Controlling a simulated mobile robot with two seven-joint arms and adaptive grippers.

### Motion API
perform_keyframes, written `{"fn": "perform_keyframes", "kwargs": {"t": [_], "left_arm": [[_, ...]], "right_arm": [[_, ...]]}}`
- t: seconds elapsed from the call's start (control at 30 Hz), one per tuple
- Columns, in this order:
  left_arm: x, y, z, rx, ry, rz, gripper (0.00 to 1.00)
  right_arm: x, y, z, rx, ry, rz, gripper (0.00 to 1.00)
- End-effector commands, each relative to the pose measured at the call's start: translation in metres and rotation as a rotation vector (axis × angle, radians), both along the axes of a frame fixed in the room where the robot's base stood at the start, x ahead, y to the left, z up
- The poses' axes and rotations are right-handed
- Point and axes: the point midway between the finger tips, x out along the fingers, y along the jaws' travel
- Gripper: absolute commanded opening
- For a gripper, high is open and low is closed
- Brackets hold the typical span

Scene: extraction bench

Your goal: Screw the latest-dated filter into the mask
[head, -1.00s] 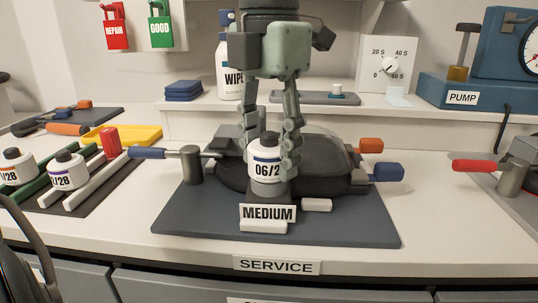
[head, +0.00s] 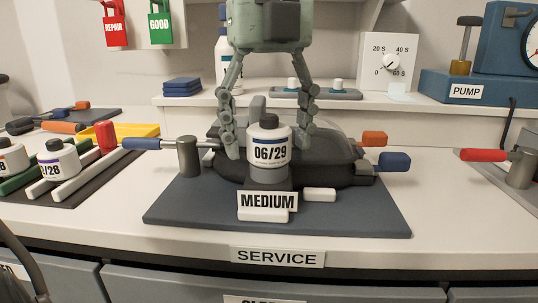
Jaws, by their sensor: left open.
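A white filter labelled 06/29 (head: 270,142) with a black cap stands upright on a grey mount at the front of the dark mask (head: 335,165). The mask lies on the dark service mat (head: 180,220) behind a MEDIUM sign (head: 267,202). My left gripper (head: 268,145) is open, its fingers apart on either side of the filter and a little behind it, with gaps showing. Two other white filters stand at the left, one (head: 58,158) ending in /28 and one (head: 10,157) cut by the edge. My right gripper is not in view.
A blue-handled tool on a grey post (head: 188,157) stands left of the mask. Orange (head: 374,139) and blue (head: 394,161) handles stick out at right. A shelf behind holds the timer (head: 388,63) and pump (head: 465,91).

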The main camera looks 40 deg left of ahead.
Motion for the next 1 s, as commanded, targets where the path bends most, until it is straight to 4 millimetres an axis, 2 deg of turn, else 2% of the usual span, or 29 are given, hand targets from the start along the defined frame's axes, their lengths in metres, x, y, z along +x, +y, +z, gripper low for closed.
{"fn": "perform_keyframes", "kwargs": {"t": [0.6,0.77,1.0], "left_arm": [[0.000,0.000,0.000,0.000,0.001,1.109,0.69],[0.000,0.000,0.000,0.000,0.001,1.267,0.69],[0.000,0.000,0.000,0.000,0.001,1.285,0.68]], "right_arm": [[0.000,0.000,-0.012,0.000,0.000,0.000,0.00],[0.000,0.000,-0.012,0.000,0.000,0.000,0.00],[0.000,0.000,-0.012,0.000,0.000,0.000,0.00]]}}
